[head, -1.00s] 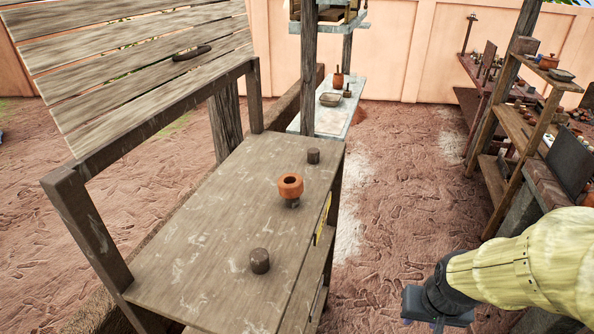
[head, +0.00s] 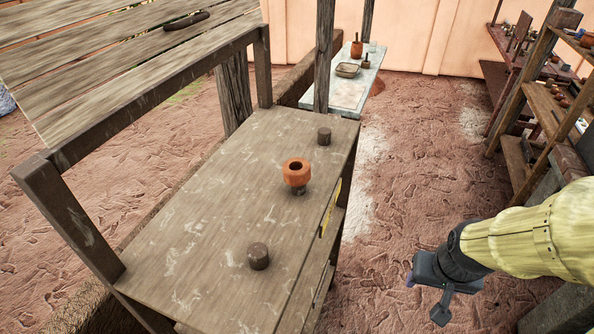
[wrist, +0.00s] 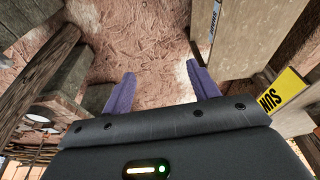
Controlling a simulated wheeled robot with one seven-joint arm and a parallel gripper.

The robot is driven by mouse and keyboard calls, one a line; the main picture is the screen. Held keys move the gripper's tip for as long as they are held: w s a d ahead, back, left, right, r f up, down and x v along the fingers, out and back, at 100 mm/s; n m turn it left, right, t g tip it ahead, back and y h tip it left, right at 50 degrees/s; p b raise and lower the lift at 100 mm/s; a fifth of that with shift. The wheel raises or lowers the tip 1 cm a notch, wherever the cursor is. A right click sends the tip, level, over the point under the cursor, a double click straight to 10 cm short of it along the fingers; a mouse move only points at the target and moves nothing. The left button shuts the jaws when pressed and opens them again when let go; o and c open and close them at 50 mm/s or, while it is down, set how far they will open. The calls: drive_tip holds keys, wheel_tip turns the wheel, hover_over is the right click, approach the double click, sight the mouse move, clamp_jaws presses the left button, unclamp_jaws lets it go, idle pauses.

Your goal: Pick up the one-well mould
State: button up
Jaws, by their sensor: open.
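An orange-brown round clay piece with a single hollow in its top (head: 296,171) stands on the wooden bench, on a small dark support. It looks like the one-well mould, but I cannot be sure. A dark short cylinder (head: 324,136) stands behind it and another (head: 258,256) stands in front, each apart from it. My gripper (head: 424,297) is open and empty, out over the ground to the right of the bench. The wrist view shows its two purple fingers apart (wrist: 162,88) with only reddish ground between them. The clay piece is not visible in the wrist view.
The bench top (head: 200,240) is mostly bare, with a wooden frame and slatted panel (head: 130,50) along its left. A pale table (head: 335,95) with a dish (head: 347,70) stands behind. Loaded shelves (head: 540,110) stand at right. Open ground lies between.

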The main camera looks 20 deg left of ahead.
drive_tip(key=o, duration=0.5)
drive_tip(key=w+t, duration=0.1)
drive_tip(key=w, duration=0.1)
drive_tip(key=w+a+r+n+t, duration=0.1)
drive_tip(key=w, duration=0.1)
drive_tip(key=w+a+n+t, duration=0.1)
drive_tip(key=w, duration=0.1)
drive_tip(key=shift+w+a+r+b, duration=0.1)
drive_tip(key=shift+a+r+b, duration=0.05)
drive_tip(key=shift+r+b, duration=0.2)
drive_tip(key=shift+o, duration=0.2)
drive_tip(key=n+t+y+b, duration=0.2)
drive_tip(key=n+t+y, duration=0.1)
drive_tip(key=n+y, duration=0.65)
approach(304, 173)
drive_tip(key=s+d, duration=0.1)
drive_tip(key=d, duration=0.1)
drive_tip(key=shift+s+r+m+y, duration=0.15)
drive_tip(key=shift+m+y, duration=0.1)
drive_tip(key=shift+y, duration=0.2)
drive_tip(key=p+x, duration=0.2)
drive_tip(key=x, duration=1)
drive_tip(key=shift+a+p, duration=0.1)
drive_tip(key=shift+p, duration=0.3)
